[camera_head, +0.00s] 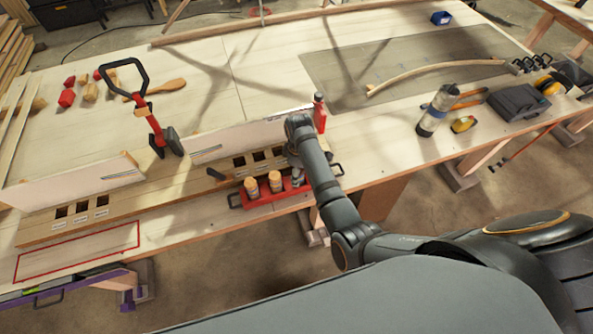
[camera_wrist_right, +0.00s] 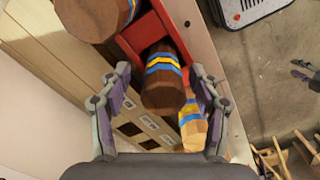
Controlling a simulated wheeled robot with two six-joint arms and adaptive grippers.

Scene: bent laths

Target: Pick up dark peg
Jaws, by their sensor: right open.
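A dark brown peg (camera_wrist_right: 162,88) with blue and yellow bands stands in the red rack (camera_wrist_right: 143,36) in the right wrist view. My right gripper (camera_wrist_right: 160,88) is open, with one finger on each side of this peg; I cannot tell if either touches it. In the head view, my right gripper (camera_head: 297,174) is over the right end of the red rack (camera_head: 270,196) and hides that part. Two light pegs (camera_head: 250,187) (camera_head: 275,181) stand there. My left gripper is not in view.
A wooden board with square holes (camera_head: 255,159) runs behind the rack, beside a white upright panel (camera_head: 225,140). A red-and-black clamp (camera_head: 155,125) stands at left. A bottle (camera_head: 436,112) and black case (camera_head: 517,102) are at right. The table's front edge is close to the rack.

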